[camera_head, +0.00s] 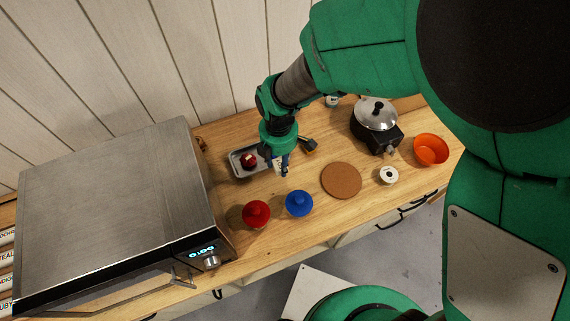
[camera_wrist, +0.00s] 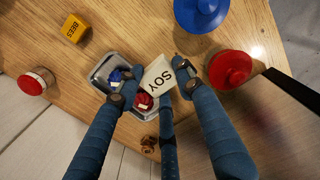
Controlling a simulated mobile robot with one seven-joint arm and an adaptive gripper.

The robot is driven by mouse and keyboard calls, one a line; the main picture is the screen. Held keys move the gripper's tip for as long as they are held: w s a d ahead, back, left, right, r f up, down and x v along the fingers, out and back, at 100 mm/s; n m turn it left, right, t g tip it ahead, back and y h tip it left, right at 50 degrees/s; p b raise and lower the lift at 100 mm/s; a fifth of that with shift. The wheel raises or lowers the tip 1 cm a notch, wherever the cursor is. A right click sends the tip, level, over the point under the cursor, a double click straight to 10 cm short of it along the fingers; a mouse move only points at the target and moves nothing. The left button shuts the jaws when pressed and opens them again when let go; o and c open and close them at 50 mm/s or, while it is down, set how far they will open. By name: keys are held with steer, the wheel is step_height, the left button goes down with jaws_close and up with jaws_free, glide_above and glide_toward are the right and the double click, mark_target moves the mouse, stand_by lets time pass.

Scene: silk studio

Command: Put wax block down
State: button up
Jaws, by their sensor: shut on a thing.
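A white wax block marked SOY (camera_wrist: 158,77) is between the fingers of my gripper (camera_wrist: 156,88) in the wrist view, and the fingers are shut on it. In the head view my gripper (camera_head: 279,168) is over the wooden counter, at the right end of a small metal tray (camera_head: 235,170); little of the block shows there. In the wrist view the block overlaps the tray (camera_wrist: 97,78), and I cannot tell whether it touches it. A yellow block marked BEES (camera_wrist: 75,28) lies apart on the counter.
The tray holds a red item (camera_head: 248,160) and a blue item (camera_wrist: 117,76). Red (camera_head: 256,213) and blue (camera_head: 299,203) lidded pots stand in front. A cork mat (camera_head: 341,180), a black cooker (camera_head: 376,128) and an orange bowl (camera_head: 431,149) are right. A microwave (camera_head: 115,210) stands left.

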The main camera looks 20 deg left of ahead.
mark_target(280, 164)
steer(key=shift+f, duration=1.5)
steer(key=shift+f, duration=0.1)
steer(key=shift+f, duration=3.05)
steer(key=shift+f, duration=1.85)
steer(key=shift+f+b, duration=0.2)
steer(key=shift+b, duration=0.1)
steer(key=o, duration=1.1)
steer(key=shift+r, duration=0.15)
